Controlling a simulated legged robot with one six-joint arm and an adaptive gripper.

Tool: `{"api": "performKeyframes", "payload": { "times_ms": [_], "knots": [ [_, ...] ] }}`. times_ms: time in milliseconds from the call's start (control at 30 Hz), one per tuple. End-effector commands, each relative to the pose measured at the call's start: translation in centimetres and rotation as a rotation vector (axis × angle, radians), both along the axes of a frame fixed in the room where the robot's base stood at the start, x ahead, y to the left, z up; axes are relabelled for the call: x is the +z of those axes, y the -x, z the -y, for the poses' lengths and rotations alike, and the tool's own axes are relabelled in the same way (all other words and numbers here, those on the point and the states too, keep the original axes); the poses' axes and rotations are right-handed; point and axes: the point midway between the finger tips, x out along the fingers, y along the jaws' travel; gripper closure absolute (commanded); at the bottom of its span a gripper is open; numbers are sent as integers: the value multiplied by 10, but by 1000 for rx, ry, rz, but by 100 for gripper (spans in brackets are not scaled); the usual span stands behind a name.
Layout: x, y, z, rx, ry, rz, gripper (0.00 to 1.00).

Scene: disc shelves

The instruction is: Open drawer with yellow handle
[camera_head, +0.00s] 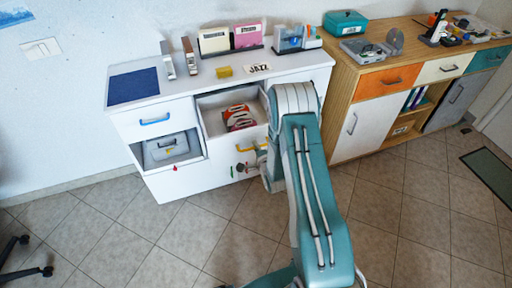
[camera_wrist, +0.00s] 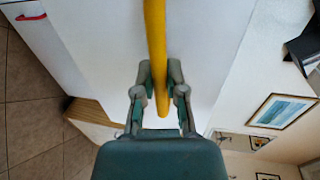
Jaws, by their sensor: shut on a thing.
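The yellow handle (camera_head: 246,148) is on the white front at the lower right of the white cabinet (camera_head: 190,190), below an open compartment (camera_head: 215,103). In the wrist view the yellow handle (camera_wrist: 155,50) is a bar running down between my fingers. My gripper (camera_wrist: 161,95) is shut on the bar, with one finger on each side. In the head view my arm comes in from the right, and my gripper (camera_head: 245,166) is small at the cabinet front. I cannot tell from this view how far the drawer is out.
Red-and-white boxes (camera_head: 238,117) lie in the open compartment. A drawer with a blue handle (camera_head: 155,121) is at the upper left, above a niche holding a grey box (camera_head: 166,148). A wooden cabinet (camera_head: 345,95) stands to the right.

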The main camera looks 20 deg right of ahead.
Motion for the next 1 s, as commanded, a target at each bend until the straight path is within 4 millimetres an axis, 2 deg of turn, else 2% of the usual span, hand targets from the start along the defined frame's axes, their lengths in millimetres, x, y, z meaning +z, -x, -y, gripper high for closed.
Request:
{"api": "performKeyframes", "payload": {
  "times_ms": [67,100,133,167,567,733,1000],
  "knots": [
    [-6,3,-1,0,-2,-18,100],
    [-6,3,-1,0,-2,-18,71],
    [-6,3,-1,0,-2,-17,58],
    [-6,3,-1,1,-2,-17,49],
    [-1,4,0,0,-1,-5,49],
    [4,27,0,-1,-2,-7,49],
    [14,83,0,-1,-2,-10,49]
  ]
}}
